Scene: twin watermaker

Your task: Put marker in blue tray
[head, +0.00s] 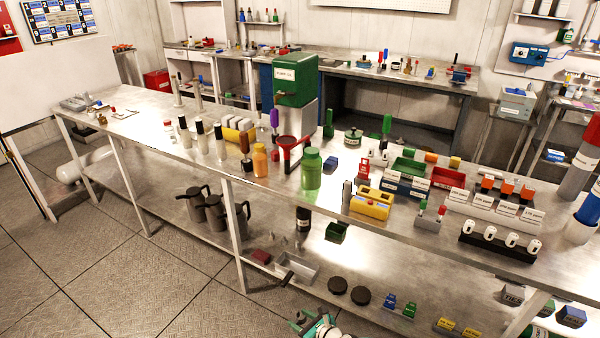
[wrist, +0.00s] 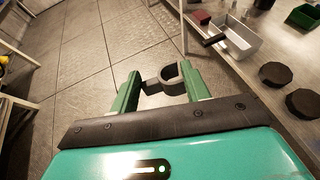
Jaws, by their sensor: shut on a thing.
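My gripper (wrist: 163,86) shows in the wrist view with two green fingers, shut on a dark ring-shaped piece (wrist: 170,75) with a short stub at its left. I cannot tell whether this piece is the marker. My gripper (head: 314,322) also shows at the bottom edge of the head view, in front of and below the long bench. A blue tray (head: 406,189) with white labels sits on the bench top, right of centre, in front of a green tray (head: 408,165) and a red tray (head: 448,177). I cannot single out a marker on the bench.
The long bench top (head: 345,238) is crowded with bottles, a yellow box (head: 371,204) and several racks. Its lower shelf holds a metal pan (wrist: 237,40), black discs (wrist: 274,75) and dark jugs (head: 205,208). The floor (wrist: 60,70) at left is clear.

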